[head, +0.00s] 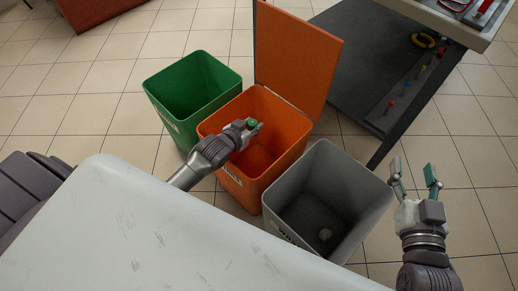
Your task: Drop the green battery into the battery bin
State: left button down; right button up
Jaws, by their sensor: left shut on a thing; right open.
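My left gripper (254,128) is over the open orange bin (288,160). It is shut on a small green battery (252,122), of which only a little shows between the fingers. The orange bin stands between a green bin and a grey bin, with its orange lid (297,58) raised upright at the back. A label on its front is partly hidden and too small to read. My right gripper (413,172) is open and empty, to the right of the grey bin.
The green bin (195,82) is at the left and looks empty. A light worn tabletop (150,225) fills the front. A dark bench (365,65) with small coloured items stands at the back right.

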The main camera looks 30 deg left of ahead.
pick_arm(q)
jog(key=c, duration=0.7)
grip_release()
jog(key=shift+c, duration=0.2)
jog(key=shift+s+r, duration=0.2)
jog(key=shift+s, duration=0.3)
jog(key=v, duration=1.1)
jog(key=shift+a, duration=0.1)
